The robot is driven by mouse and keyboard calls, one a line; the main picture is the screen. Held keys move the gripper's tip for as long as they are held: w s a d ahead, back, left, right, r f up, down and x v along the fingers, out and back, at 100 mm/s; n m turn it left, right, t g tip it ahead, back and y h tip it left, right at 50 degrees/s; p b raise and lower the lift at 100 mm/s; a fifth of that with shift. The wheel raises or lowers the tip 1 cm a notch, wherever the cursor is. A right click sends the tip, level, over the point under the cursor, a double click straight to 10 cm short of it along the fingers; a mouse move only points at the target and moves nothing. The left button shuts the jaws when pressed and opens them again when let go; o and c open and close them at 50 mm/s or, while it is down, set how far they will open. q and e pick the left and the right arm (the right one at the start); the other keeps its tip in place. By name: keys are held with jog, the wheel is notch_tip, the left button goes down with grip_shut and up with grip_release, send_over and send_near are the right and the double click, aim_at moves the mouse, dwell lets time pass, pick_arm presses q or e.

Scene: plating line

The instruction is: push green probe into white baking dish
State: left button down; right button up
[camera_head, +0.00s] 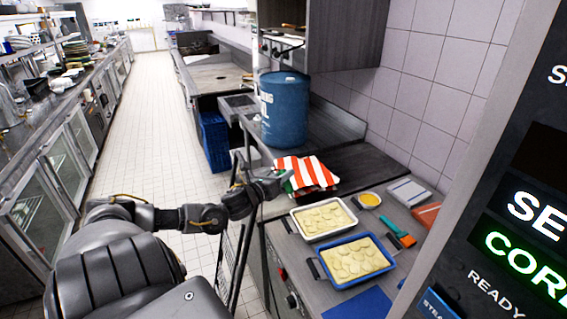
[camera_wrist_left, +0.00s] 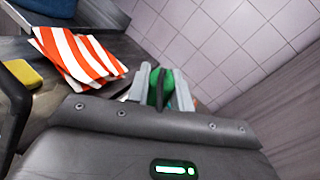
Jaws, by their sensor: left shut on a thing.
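The white baking dish (camera_head: 331,234) stands on the counter, filled with pale round slices. My left gripper (camera_head: 283,183) is above the counter, beyond and to the left of the dish, apart from it. In the left wrist view its fingers (camera_wrist_left: 160,92) are shut on the green probe (camera_wrist_left: 161,79), whose green body shows between them. The probe's tip is hidden in that view. In the head view only a small green bit of the probe (camera_head: 288,187) shows at the fingers. My right gripper is not in view.
A blue dish (camera_head: 367,278) of similar slices stands nearer than the white one. A red-and-white striped cloth (camera_head: 312,172) lies just behind my gripper. A blue barrel (camera_head: 285,110) stands behind.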

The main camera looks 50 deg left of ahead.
pick_arm(q)
jog(key=shift+r, duration=1.6)
